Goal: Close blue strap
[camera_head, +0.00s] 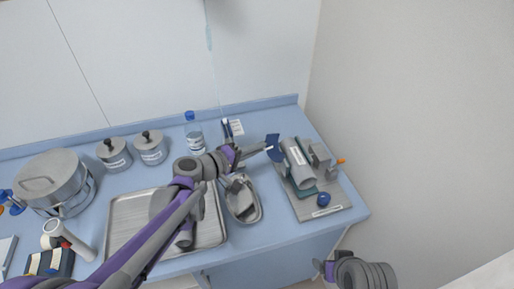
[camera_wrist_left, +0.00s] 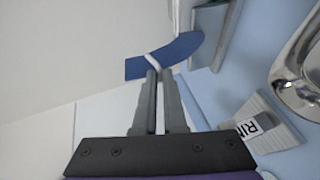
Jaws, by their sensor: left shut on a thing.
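The blue strap (camera_head: 273,143) sticks up as a curved flap at the left side of a grey padded cylinder (camera_head: 298,163) on a board (camera_head: 327,207). In the left wrist view the strap (camera_wrist_left: 180,50) curves across the top, with a small white tab (camera_wrist_left: 153,62) at its edge. My left gripper (camera_head: 267,149) reaches across from the left. Its fingers (camera_wrist_left: 155,75) are nearly together and shut on the strap's edge at the white tab. My right gripper (camera_head: 325,268) is low at the bottom right, away from the board; its fingers do not show clearly.
A metal tray (camera_head: 121,217) and a kidney dish (camera_head: 254,214) lie left of the board. A bottle (camera_head: 194,135), lidded jars (camera_head: 151,147) and a steel pot (camera_head: 52,181) stand on the blue counter. A wall (camera_head: 410,100) rises at the right.

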